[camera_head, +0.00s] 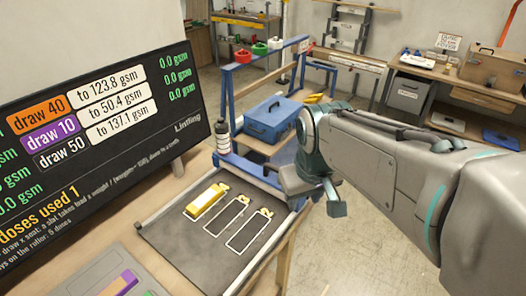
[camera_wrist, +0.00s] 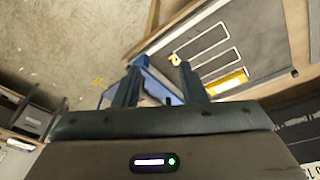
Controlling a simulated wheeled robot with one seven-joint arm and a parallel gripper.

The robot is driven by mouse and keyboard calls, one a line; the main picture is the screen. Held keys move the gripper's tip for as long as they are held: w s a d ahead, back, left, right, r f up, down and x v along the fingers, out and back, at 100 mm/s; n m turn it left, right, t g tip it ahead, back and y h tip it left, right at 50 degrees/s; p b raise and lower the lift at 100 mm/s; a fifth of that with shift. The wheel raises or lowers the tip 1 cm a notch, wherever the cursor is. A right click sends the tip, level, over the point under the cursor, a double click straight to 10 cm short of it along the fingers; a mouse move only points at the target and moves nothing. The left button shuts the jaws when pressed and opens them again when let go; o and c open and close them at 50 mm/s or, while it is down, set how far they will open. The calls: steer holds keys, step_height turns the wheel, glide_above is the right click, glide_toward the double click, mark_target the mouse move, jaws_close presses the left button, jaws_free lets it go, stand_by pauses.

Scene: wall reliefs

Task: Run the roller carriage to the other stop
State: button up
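A blue crossbar (camera_head: 250,172) with a white-and-black bottle-like cylinder (camera_head: 222,136) at its left end lies across the far end of a dark, metal-edged bed (camera_head: 185,238). It looks like the roller carriage; its roller is not clearly visible. My gripper (camera_head: 312,192) is at the bar's right end in the head view, partly hiding that end. In the wrist view my gripper (camera_wrist: 160,70) has its two dark fingers apart, with blue parts (camera_wrist: 152,84) showing between and beyond them. I cannot tell whether they touch. A yellow block (camera_head: 206,201) lies in the leftmost outlined slot; two other slots look empty.
A dark display board (camera_head: 100,140) stands left of the bed. A blue upright frame (camera_head: 229,90) with coloured rings and a blue toolbox (camera_head: 273,120) stand behind. Benches line the back wall. Open floor (camera_head: 365,235) lies right of the bed.

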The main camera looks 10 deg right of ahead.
steer(key=w+a+r+n+g+h, duration=0.15)
steer(key=w+n, duration=0.25)
steer(key=w, duration=0.5)
steer(key=w+a+r+n+t, duration=0.1)
steer(key=w+r+n, duration=0.15)
steer(key=w, duration=0.75)
steer(key=shift+n+g, duration=0.25)
steer(key=p+x, duration=0.1)
steer(key=x, duration=1.3)
steer(key=shift+a+f, duration=0.2)
jaws_close()
